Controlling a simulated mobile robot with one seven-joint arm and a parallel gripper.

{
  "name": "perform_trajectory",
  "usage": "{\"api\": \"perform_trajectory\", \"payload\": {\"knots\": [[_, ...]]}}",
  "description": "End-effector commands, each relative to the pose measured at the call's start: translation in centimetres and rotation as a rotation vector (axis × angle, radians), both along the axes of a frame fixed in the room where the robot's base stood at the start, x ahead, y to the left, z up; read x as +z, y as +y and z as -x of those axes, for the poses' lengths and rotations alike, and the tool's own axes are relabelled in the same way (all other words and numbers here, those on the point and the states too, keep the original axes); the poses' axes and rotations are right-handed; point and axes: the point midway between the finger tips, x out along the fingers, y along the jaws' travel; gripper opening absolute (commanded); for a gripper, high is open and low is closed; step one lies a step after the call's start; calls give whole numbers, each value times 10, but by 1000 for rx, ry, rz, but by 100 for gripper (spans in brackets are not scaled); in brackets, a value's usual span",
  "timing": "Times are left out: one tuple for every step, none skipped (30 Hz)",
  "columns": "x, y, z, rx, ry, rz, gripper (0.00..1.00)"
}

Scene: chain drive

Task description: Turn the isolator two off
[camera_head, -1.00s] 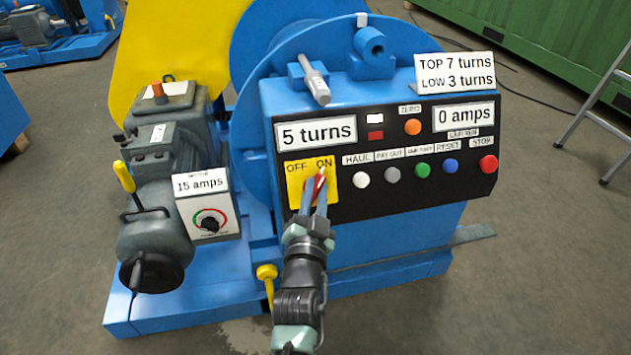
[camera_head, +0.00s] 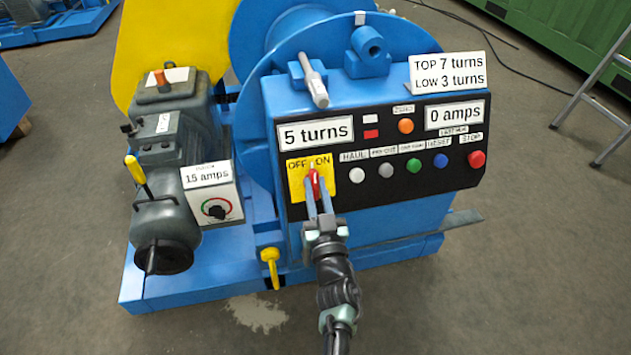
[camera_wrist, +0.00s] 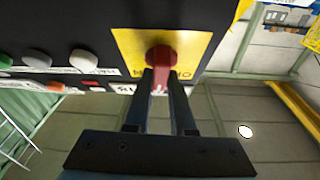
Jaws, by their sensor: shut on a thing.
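The isolator is a red rotary handle (camera_head: 315,182) on a yellow plate (camera_head: 296,190) marked OFF on the left and ON on the right, at the left end of the black control panel. My gripper (camera_head: 317,190) reaches it from the front, its two fingers on either side of the handle. In the wrist view the red handle (camera_wrist: 160,70) sits between the fingertips (camera_wrist: 160,82), and the gripper is shut on it. The handle looks about upright in the head view; its exact angle is partly hidden by the fingers. No number two shows on the plate.
Right of the isolator is a row of buttons, with a red stop button (camera_head: 476,158) at the end. The panel display (camera_head: 316,133) reads 5 turns, another (camera_head: 455,115) 0 amps. A grey motor (camera_head: 165,150) stands at left, and a yellow lever (camera_head: 270,262) below the panel.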

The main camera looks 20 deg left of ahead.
Motion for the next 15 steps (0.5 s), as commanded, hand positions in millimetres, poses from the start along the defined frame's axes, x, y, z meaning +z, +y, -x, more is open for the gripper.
{"api": "perform_trajectory", "payload": {"knots": [[0,-2,-1,18,-21,37,0],[0,-3,-1,30,-36,59,0],[0,-2,-1,48,-55,87,0],[0,-3,-1,60,-70,109,0],[0,-3,-2,74,-85,129,0],[-1,-2,-1,92,-103,158,0],[-1,-3,-2,103,-117,178,0],[-1,-3,-2,117,-133,200,0],[-1,-3,-2,133,-152,228,0],[-1,-3,-2,148,-166,249,0],[-1,-3,-2,159,-180,270,0],[-1,-3,-2,177,-199,298,0],[-1,-3,-2,189,-213,319,0],[-1,-3,-2,203,-228,340,0],[-1,-3,-2,218,-245,366,0]]}}
